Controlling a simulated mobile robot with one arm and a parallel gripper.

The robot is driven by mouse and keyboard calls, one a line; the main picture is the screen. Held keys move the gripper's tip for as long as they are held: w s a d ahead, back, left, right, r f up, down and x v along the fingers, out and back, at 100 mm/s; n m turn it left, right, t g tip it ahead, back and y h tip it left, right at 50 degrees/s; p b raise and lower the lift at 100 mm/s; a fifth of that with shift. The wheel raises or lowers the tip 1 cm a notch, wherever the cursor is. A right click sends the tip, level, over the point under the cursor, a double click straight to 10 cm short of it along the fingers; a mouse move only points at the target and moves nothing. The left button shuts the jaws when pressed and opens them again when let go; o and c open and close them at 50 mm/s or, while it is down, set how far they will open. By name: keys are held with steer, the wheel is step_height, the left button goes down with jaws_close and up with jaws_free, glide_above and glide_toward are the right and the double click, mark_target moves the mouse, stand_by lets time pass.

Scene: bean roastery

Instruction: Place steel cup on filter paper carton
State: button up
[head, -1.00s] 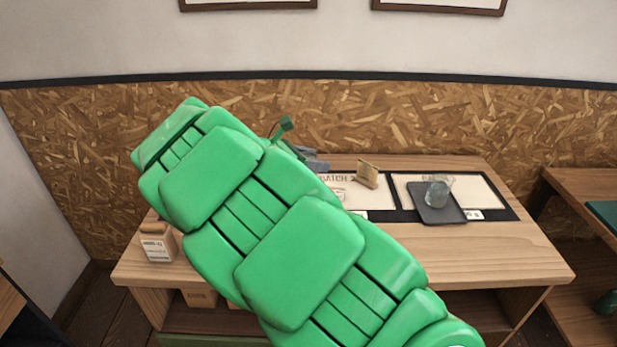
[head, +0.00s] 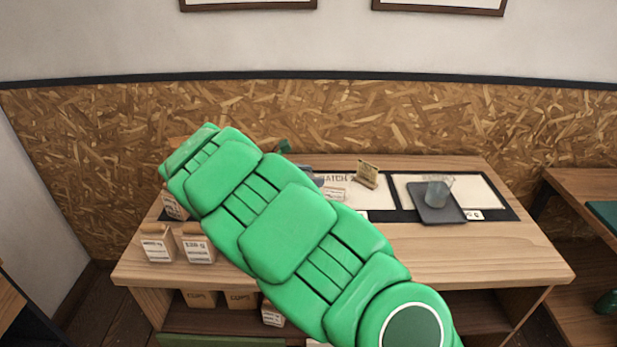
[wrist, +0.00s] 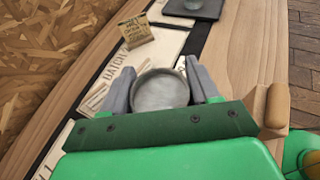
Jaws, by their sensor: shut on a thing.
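My gripper (wrist: 160,78) has its two grey fingers closed around the steel cup (wrist: 160,92), which shows its round open mouth in the wrist view. In the head view my green arm hides the cup and most of the gripper. A small tan printed carton (wrist: 135,32) stands ahead and a little left of the cup in the wrist view, apart from it. The tan carton (head: 367,174) also shows at the back of the table in the head view. Its print is too small to read, so I cannot tell if it is the filter paper carton.
A dark tray (head: 453,217) bearing a clear glass (head: 437,194) is right of the tan carton. Several labelled bags, one at the left end (head: 158,244), stand on the wooden table (head: 500,252). Boxes (head: 241,299) sit on the shelf below. The table's front right is clear.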

steer(key=shift+f, duration=0.3)
steer(key=o, duration=1.1)
steer(key=shift+r, duration=0.1)
steer(key=shift+s+a+r, duration=0.15)
steer(key=shift+a, duration=0.05)
steer(key=v, duration=1.1)
steer(key=shift+s+a, duration=0.2)
